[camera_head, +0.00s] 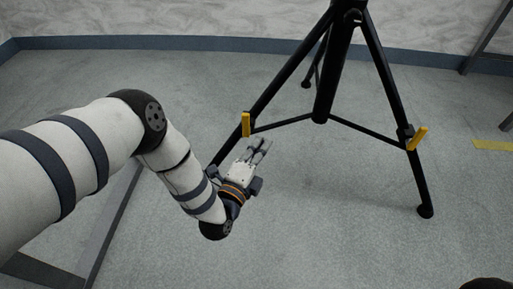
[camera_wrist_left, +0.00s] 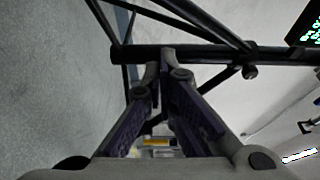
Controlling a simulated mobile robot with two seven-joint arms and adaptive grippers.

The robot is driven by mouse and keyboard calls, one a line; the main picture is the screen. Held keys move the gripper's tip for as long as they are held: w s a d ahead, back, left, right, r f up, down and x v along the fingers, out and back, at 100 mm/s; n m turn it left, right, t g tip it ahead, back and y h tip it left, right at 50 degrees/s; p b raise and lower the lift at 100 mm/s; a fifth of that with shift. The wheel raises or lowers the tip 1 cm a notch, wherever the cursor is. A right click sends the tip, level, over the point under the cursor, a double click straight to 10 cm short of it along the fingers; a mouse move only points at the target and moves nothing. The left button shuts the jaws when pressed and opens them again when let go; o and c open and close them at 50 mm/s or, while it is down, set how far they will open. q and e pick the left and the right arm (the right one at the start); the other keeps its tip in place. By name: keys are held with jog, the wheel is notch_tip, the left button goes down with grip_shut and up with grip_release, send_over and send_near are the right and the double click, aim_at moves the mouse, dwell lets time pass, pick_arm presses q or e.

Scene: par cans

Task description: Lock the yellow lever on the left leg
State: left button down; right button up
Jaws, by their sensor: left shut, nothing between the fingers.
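The black tripod's left leg (camera_head: 283,83) slopes down to the left, its foot hidden behind my arm. The yellow lever (camera_head: 246,124) on it stands almost upright beside the leg, near the brace joint. My left gripper (camera_head: 264,145) is just below and right of that lever, its fingers close together and empty. In the left wrist view the fingertips (camera_wrist_left: 160,65) are close to a dark tripod tube (camera_wrist_left: 215,53); contact cannot be told. A small yellow patch (camera_wrist_left: 157,142) shows low between the fingers; what it is cannot be told. My right gripper is out of view.
The right leg (camera_head: 388,82) carries another yellow lever (camera_head: 418,138), tilted outward. Thin braces (camera_head: 368,131) join the legs to the centre column (camera_head: 334,75). Yellow floor tape (camera_head: 492,145) lies at the right. The grey floor in front of the tripod is mostly clear.

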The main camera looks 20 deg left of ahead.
aim_at(246, 123)
pick_arm(q)
jog(key=w+a+b, duration=0.2)
jog(key=w+a, duration=0.1)
jog(key=w, duration=0.2)
jog(key=shift+w+a+b, duration=0.15)
jog(key=shift+a+b, duration=0.1)
jog(key=shift+b, duration=0.15)
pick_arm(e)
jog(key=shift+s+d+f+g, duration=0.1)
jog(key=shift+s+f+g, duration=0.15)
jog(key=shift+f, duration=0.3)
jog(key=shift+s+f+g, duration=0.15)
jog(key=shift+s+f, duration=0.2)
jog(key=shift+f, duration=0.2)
pick_arm(q)
jog(key=shift+a+n, duration=0.15)
jog(key=shift+n, duration=0.25)
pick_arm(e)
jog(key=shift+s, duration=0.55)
